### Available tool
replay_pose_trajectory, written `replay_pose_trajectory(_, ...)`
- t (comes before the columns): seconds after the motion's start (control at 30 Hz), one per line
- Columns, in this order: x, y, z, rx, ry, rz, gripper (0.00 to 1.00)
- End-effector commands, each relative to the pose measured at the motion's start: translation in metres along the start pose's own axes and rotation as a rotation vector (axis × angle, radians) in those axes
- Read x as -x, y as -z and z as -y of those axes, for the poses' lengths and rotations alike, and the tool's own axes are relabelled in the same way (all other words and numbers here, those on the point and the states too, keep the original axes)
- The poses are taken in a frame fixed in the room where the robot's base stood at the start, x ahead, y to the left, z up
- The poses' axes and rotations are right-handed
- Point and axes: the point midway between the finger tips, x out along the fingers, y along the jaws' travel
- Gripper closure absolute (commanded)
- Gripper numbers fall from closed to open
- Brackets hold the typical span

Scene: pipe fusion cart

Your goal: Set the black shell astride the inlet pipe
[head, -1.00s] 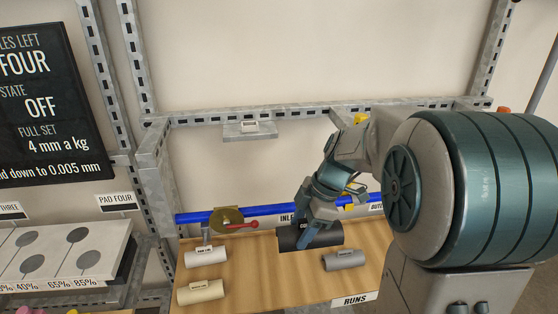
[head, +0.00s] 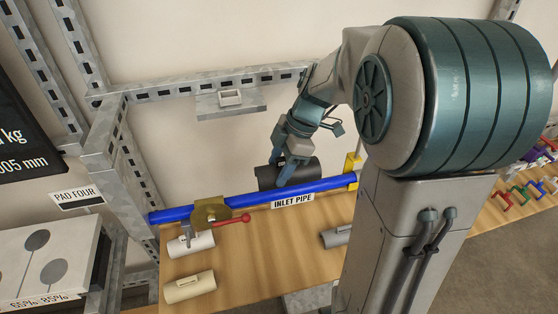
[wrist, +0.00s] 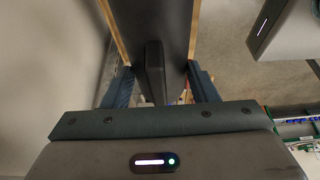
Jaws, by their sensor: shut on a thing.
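The black shell (head: 307,173) is a dark half-round sleeve, held in my gripper (head: 288,163). In the head view it shows just above and behind the blue inlet pipe (head: 330,187), roughly in line with it, over the INLET PIPE label. Whether it touches the pipe or sits apart from it, I cannot tell. In the wrist view the shell (wrist: 152,22) fills the space ahead of my gripper (wrist: 160,88), with its dark rib (wrist: 153,70) between the two blue fingers. The pipe is hidden in that view.
White (head: 190,243), cream (head: 190,287) and grey (head: 335,238) sleeves lie on the wooden board (head: 260,260).

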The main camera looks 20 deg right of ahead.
Motion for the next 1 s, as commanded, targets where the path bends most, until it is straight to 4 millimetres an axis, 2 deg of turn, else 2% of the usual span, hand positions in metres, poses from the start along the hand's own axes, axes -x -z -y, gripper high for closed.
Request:
replay_pose_trajectory(0.5,-0.035,-0.016,0.0,-0.004,-0.001,-0.001,0.69)
replay_pose_trajectory(1.0,-0.058,-0.026,0.0,-0.004,-0.002,0.0,0.69)
